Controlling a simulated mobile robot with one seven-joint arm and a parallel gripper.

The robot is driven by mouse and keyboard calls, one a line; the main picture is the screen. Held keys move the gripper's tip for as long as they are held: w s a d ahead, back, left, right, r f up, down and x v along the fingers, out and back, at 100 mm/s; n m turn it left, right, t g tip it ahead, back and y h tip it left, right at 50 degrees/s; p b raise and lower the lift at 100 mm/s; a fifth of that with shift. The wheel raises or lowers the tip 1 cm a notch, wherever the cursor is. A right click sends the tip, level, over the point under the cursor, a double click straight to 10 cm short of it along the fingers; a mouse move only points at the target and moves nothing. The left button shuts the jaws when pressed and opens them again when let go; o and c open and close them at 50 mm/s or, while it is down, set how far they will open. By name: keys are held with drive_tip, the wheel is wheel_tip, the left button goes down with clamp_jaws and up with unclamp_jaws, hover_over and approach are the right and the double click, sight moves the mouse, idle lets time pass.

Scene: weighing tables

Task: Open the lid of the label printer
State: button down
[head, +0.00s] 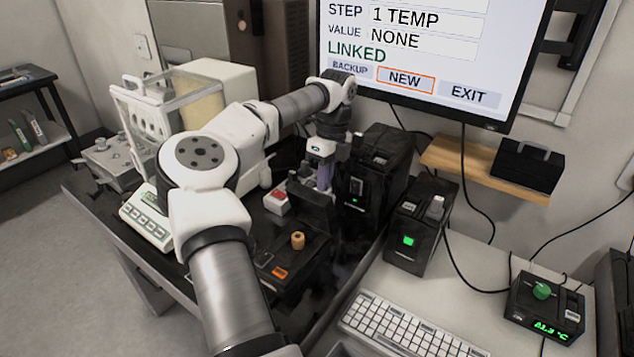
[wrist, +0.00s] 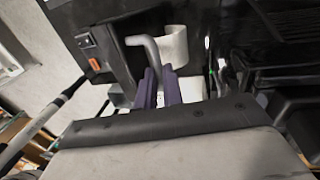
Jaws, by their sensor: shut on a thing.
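The label printer (head: 290,268) is a black unit with an orange switch, below and in front of my gripper in the head view. In the wrist view its black body (wrist: 95,20) shows at the top, with a white roll (wrist: 174,46) beside a grey bent handle (wrist: 140,42). A dark panel (head: 314,208) stands steeply upright at the printer's back, seemingly its lid. My gripper (head: 323,184) points down at this panel. In the wrist view its purple fingers (wrist: 158,85) are close together at the handle's end, shut on it. The exact contact is partly hidden.
A black box with a green light (head: 378,165) stands just right of my gripper. A white balance (head: 148,218) stands left, behind my arm. A large screen (head: 430,55) hangs above.

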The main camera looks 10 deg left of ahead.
drive_tip(key=shift+w+d+f, duration=0.2)
drive_tip(key=shift+w+f, duration=0.3)
drive_tip(key=shift+w+d+f, duration=0.2)
drive_tip(key=shift+w+f, duration=0.25)
drive_tip(key=shift+w, duration=0.05)
drive_tip(key=c, duration=1.5)
unclamp_jaws()
drive_tip(key=shift+w, duration=0.1)
drive_tip(key=shift+r, duration=0.15)
drive_tip(key=r, duration=0.4)
drive_tip(key=w+r, duration=0.1)
drive_tip(key=r, duration=0.4)
drive_tip(key=w+d+r+b, duration=0.1)
drive_tip(key=r, duration=0.3)
drive_tip(key=shift+w+r, duration=0.25)
drive_tip(key=shift+r, duration=0.05)
